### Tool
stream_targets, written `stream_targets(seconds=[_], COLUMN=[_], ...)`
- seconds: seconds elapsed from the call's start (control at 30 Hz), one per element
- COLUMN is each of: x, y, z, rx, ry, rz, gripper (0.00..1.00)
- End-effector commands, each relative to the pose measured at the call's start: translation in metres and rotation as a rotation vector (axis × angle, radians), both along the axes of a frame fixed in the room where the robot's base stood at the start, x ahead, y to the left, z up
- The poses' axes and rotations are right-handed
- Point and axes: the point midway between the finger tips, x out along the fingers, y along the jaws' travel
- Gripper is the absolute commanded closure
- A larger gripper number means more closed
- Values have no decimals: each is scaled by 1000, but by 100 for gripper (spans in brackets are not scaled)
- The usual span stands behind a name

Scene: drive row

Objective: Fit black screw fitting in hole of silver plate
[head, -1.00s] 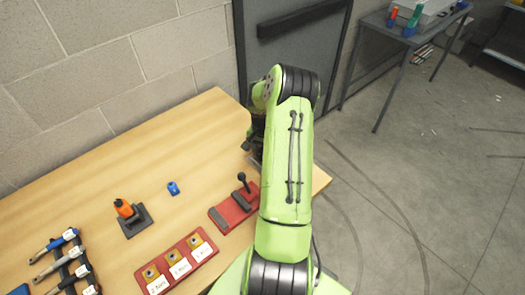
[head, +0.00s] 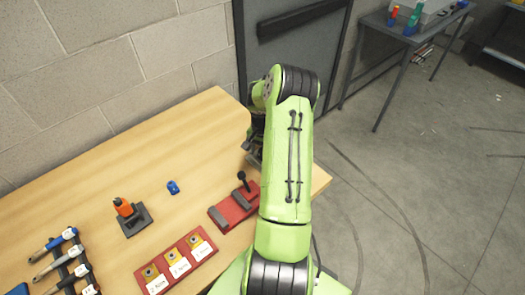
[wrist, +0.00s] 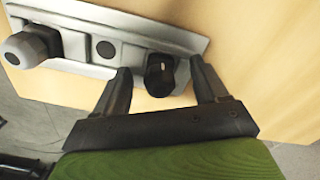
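The silver plate (wrist: 75,62) lies on the wooden table in the wrist view. It has a dark round hole (wrist: 105,48) near its middle and a grey-white fitting (wrist: 28,48) at its left end. The black screw fitting (wrist: 160,74) is at the plate's right part, with a small white mark on top. My gripper (wrist: 160,68) is open, with one finger on each side of the black fitting and a visible gap to each. I cannot tell how deep the fitting sits. In the head view my arm hides the plate and most of the gripper.
On the wooden table (head: 110,180) stand a red block with a black lever (head: 232,208), a red holder with yellow-topped pieces (head: 177,262), an orange part on a dark base (head: 130,215) and a small blue part (head: 173,187). Several hammer-like tools lie at the left. A wall backs the table.

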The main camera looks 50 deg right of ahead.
Motion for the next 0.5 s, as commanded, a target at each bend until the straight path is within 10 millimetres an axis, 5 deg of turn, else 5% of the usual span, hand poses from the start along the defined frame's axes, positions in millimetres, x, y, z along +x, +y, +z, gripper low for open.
stream_targets(seconds=[0.27,0.5], x=[0,1], y=[0,-1], z=[5,62], rx=[-1,-6], ry=[0,-4], rz=[0,0], gripper=[28,28])
